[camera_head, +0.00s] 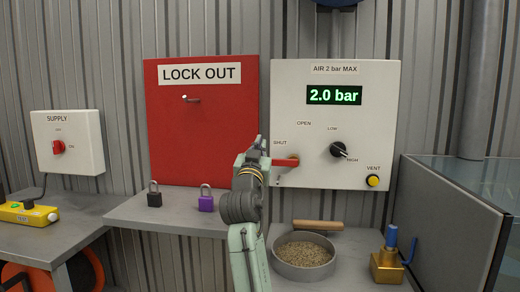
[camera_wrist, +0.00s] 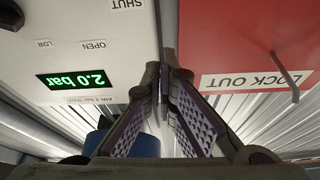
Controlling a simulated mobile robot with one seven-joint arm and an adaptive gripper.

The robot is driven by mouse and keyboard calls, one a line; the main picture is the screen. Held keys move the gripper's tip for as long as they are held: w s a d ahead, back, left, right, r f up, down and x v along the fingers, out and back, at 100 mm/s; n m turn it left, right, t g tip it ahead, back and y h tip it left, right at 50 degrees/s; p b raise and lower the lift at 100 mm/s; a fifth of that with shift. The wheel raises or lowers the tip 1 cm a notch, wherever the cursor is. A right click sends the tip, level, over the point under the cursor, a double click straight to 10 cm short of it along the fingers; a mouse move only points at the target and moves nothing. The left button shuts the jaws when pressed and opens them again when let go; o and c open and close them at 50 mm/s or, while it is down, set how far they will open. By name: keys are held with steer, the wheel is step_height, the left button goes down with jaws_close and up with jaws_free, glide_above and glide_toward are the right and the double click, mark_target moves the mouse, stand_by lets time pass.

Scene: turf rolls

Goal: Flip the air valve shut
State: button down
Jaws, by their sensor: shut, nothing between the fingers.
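The air valve's red handle (camera_head: 287,162) lies about level at the lower left of the white air panel (camera_head: 350,75), below the SHUT label (camera_head: 280,143) and lower than the OPEN label (camera_head: 304,123). My arm stands close to its left and may hide part of the valve. My gripper (camera_head: 258,141) is at the gap between the red board and the air panel, up and left of the handle. In the wrist view its fingers (camera_wrist: 165,58) meet at the tips with nothing between them. The handle does not show in that upside-down view. The display reads 2.0 bar.
The red LOCK OUT board (camera_head: 203,125) with a hook (camera_head: 191,99) is left of my gripper. Black (camera_head: 154,196) and purple (camera_head: 206,200) padlocks stand on the shelf below. A round pan of grains (camera_head: 304,256) and a brass-coloured fitting (camera_head: 388,265) sit lower right.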

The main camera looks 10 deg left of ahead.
steer(key=b+v, duration=0.1)
steer(key=v, duration=0.6)
steer(key=shift+d+f+b, duration=0.25)
steer(key=shift+f+b, duration=0.05)
steer(key=shift+f, duration=0.1)
